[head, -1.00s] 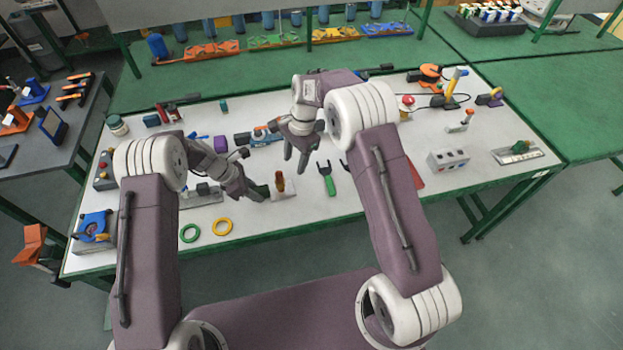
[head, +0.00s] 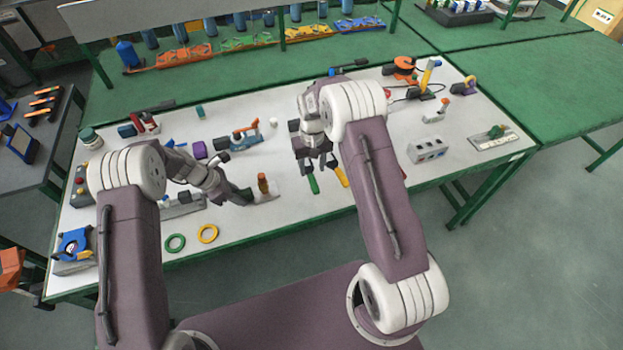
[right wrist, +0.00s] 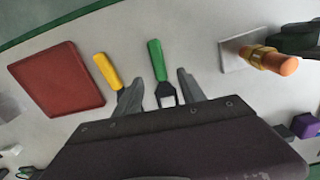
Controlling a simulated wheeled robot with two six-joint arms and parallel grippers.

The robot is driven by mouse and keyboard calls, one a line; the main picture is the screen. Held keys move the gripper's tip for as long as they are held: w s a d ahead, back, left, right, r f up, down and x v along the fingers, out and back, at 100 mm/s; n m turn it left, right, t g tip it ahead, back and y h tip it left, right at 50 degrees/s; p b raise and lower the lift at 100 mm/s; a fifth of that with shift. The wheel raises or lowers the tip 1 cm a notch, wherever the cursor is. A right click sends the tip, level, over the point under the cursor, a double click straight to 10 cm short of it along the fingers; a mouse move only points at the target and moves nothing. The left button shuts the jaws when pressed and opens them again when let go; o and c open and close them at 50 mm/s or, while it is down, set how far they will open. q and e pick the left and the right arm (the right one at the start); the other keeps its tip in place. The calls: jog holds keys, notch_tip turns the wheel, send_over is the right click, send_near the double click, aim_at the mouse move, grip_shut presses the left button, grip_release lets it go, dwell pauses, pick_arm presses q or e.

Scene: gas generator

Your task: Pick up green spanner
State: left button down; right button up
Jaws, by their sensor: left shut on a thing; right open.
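The green spanner (right wrist: 157,60) lies on the white table top. In the right wrist view its forked grey end is between the spread fingers of my right gripper (right wrist: 160,77), with the green handle pointing away. The head view shows the green handle (head: 313,184) just below my right gripper (head: 315,163). That gripper is open and holds nothing; its height above the spanner is unclear. My left gripper (head: 247,196) is shut at a small plate bearing a copper-coloured cylinder (head: 263,183); the exact contact is partly hidden.
A yellow-handled tool (right wrist: 107,71) lies beside the spanner, close to one right finger. A red plate (right wrist: 57,79) lies beyond it. Green (head: 174,243) and yellow (head: 208,233) rings lie near the table's front edge. A grey socket box (head: 428,149) stands to the right.

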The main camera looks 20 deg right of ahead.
aim_at(313, 180)
notch_tip(313, 180, down, 5)
jog(key=shift+s+r, duration=0.1)
jog(key=shift+s, duration=0.05)
jog(key=shift+f, duration=0.45)
jog(key=shift+r, duration=0.1)
grip_shut()
